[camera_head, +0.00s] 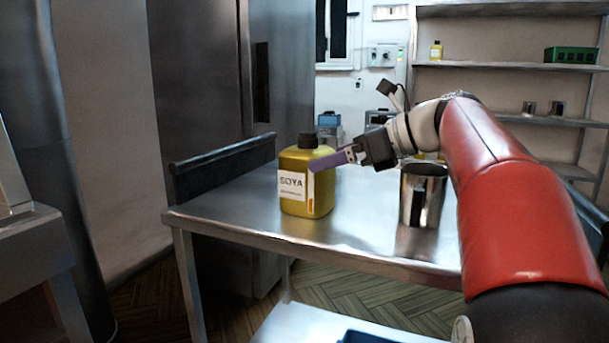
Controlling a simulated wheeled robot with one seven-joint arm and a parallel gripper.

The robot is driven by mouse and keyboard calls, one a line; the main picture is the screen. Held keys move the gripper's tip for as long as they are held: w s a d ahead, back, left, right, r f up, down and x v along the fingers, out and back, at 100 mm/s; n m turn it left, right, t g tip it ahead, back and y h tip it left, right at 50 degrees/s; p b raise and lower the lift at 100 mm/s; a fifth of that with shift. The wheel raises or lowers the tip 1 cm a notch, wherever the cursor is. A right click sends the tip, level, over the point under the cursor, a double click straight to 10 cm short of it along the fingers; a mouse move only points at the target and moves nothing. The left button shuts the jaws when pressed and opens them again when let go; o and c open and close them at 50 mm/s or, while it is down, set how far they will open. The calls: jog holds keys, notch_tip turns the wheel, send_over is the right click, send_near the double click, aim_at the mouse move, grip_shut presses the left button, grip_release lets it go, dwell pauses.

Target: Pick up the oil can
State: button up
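The oil can (298,207) is a yellow-gold container with a black cap and a white label reading "SOYA". It stands upright on the steel table (240,222), left of the middle. My gripper (318,164) comes in from the right at the height of the can's upper part. Its purple finger overlaps the can's upper right side in the picture. I see only one finger clearly, and I cannot tell whether it touches the can or how far apart the fingers are.
A steel mug (422,196) stands on the table to the right of the can, below my arm. A raised dark edge (222,162) runs along the table's left back side. Shelves (500,67) at the back right hold small items and a green crate (571,55).

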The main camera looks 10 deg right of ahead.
aim_at(308, 132)
jog(key=x, duration=0.7)
jog(key=shift+s+d+f+b, duration=0.1)
jog(key=shift+f+b, duration=0.05)
jog(key=shift+b, duration=0.15)
jog(key=c, duration=1.1)
notch_tip(308, 132, up, 8)
jog(key=p, duration=0.3)
jog(key=shift+r, duration=1.05)
